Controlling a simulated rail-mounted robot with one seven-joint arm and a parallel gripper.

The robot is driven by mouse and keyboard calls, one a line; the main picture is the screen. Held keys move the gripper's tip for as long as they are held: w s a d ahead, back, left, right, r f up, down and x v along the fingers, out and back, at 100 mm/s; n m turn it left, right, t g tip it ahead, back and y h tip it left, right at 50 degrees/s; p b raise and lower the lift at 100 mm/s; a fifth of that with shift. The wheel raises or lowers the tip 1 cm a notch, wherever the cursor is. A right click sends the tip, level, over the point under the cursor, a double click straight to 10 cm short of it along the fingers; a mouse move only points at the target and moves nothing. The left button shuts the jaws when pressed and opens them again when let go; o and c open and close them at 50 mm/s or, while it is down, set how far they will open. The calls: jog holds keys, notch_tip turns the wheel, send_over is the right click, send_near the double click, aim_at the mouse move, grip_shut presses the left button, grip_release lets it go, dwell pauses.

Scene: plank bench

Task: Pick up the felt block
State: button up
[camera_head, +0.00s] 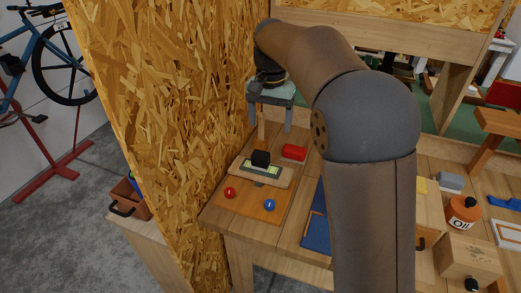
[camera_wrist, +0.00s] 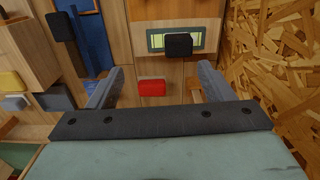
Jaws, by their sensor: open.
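Which block is felt I cannot tell for sure. A red block (camera_head: 294,152) lies on the bench near the chipboard wall; it also shows in the wrist view (camera_wrist: 152,88), between my finger lines. A black block (camera_head: 261,158) sits on a light wooden piece with a green-yellow window (camera_head: 262,171); the black block also shows in the wrist view (camera_wrist: 178,44), farther from my gripper body. My gripper (camera_head: 269,124) is open and empty, above the bench behind these blocks. Its two fingers are wide apart in the wrist view (camera_wrist: 161,70).
A chipboard wall (camera_head: 180,110) stands close at left. An orange-brown board (camera_head: 250,204) carries a red ball (camera_head: 229,192) and a blue ball (camera_head: 269,204). Blue pieces (camera_head: 316,228) lie nearby. A grey block (camera_head: 451,182) and an orange oil bottle (camera_head: 462,214) are at right.

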aim_at(261, 152)
jog(key=f, duration=0.3)
jog(key=w+a+f+p, duration=0.1)
jog(key=f, duration=0.3)
jog(key=w+a+f, duration=0.1)
jog(key=f, duration=0.3)
jog(key=shift+w+f, duration=0.1)
jog(key=shift+w+a+f+p, duration=0.1)
jog(key=shift+w+f+p, duration=0.2)
jog(key=shift+f, duration=0.65)
jog(key=shift+w+d+f+p, duration=0.15)
jog(key=shift+f+p, duration=0.2)
jog(key=shift+f, duration=0.6)
jog(key=shift+w+a+f+p, duration=0.15)
jog(key=shift+w+f+p, duration=0.15)
jog(key=shift+f, duration=0.65)
jog(key=c, duration=1.1)
